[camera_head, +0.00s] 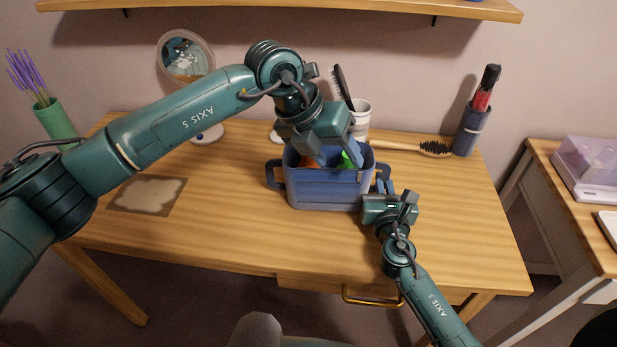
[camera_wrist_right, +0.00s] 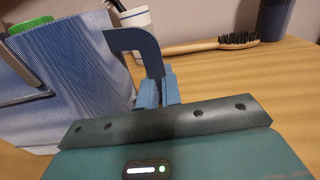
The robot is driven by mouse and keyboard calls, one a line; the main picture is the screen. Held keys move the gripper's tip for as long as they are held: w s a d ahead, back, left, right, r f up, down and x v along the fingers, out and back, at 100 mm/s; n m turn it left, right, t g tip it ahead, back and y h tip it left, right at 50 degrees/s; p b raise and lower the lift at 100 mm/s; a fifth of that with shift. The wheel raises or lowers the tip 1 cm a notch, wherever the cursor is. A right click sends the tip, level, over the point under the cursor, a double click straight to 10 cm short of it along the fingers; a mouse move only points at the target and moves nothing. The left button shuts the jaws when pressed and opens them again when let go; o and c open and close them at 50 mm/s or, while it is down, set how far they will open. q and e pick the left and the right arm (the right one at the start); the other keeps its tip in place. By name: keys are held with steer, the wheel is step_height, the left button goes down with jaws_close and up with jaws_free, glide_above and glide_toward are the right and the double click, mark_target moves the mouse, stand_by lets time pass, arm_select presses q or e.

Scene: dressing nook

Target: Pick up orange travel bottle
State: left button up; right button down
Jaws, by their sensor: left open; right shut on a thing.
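The orange travel bottle (camera_head: 307,162) shows only as a small orange patch inside the blue caddy (camera_head: 325,192), at its left. The rest of it is hidden by the caddy wall and my left gripper. My left gripper (camera_head: 339,156) is open, pointing down into the caddy's mouth, to the right of the orange patch. My right gripper (camera_head: 384,190) is shut on the caddy's right handle. The wrist view shows the fingers (camera_wrist_right: 158,93) closed at the lower end of this handle (camera_wrist_right: 137,40).
A green item (camera_head: 346,160) is also in the caddy. The table's left front is mostly clear.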

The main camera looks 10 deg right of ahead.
mark_target(302, 164)
arm_select(q)
steer(key=w+a+r+t+y, duration=0.3)
steer(key=w+a+y, duration=0.1)
steer(key=w+a, duration=0.15)
steer(key=shift+n, duration=0.4)
steer(key=x, duration=0.7)
steer(key=d+x, duration=0.1)
steer(key=x, duration=0.3)
steer(key=shift+w+f, duration=0.1)
steer(key=shift+w, duration=0.25)
steer(key=shift+c, duration=0.3)
jaws_close()
